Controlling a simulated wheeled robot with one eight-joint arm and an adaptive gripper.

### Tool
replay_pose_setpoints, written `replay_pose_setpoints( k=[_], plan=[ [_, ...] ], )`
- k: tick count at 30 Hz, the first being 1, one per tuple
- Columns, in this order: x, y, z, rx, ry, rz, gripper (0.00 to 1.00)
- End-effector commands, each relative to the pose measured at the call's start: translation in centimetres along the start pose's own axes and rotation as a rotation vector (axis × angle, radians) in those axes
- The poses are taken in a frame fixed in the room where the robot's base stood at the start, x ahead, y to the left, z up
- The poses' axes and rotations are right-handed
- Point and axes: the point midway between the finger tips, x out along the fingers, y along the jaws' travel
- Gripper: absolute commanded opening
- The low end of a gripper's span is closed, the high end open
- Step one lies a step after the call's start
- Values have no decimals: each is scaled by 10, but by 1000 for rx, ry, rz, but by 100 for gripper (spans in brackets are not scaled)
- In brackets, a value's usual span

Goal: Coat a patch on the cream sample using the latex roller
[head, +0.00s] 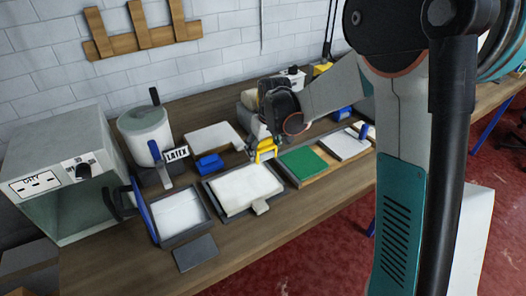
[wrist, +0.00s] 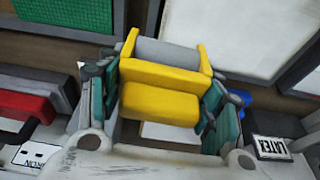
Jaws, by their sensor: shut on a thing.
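My gripper (head: 262,138) is shut on the yellow handle of the latex roller (wrist: 160,100). In the wrist view the teal fingers (wrist: 157,95) grip it from both sides, and its grey roll (wrist: 163,55) faces the top. The roller's yellow frame (head: 266,151) also shows in the head view, just behind the cream sample. The cream sample (head: 240,187) lies flat in a dark-rimmed tray in the middle of the bench. A pale sheet, probably the same sample, shows in the wrist view (wrist: 240,30). I cannot tell whether the roll touches anything.
A green sample (head: 302,165) lies to the right, with a white sheet (head: 345,143) beyond. Left are a pale-lined tray (head: 180,212), a latex pot (head: 145,130) with its LATEX sign (head: 176,154), and a grey DRY box (head: 85,165). A blue block (head: 208,164) stands behind the cream sample.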

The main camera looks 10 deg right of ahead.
Motion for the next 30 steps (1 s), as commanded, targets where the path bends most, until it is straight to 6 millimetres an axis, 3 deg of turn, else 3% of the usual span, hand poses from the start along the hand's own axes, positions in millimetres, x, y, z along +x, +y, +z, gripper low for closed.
replay_pose_setpoints(
  k=[12,30],
  plan=[
    [-35,-2,-14,1,0,0,37],
    [-36,-2,-14,1,0,0,37]
  ],
)
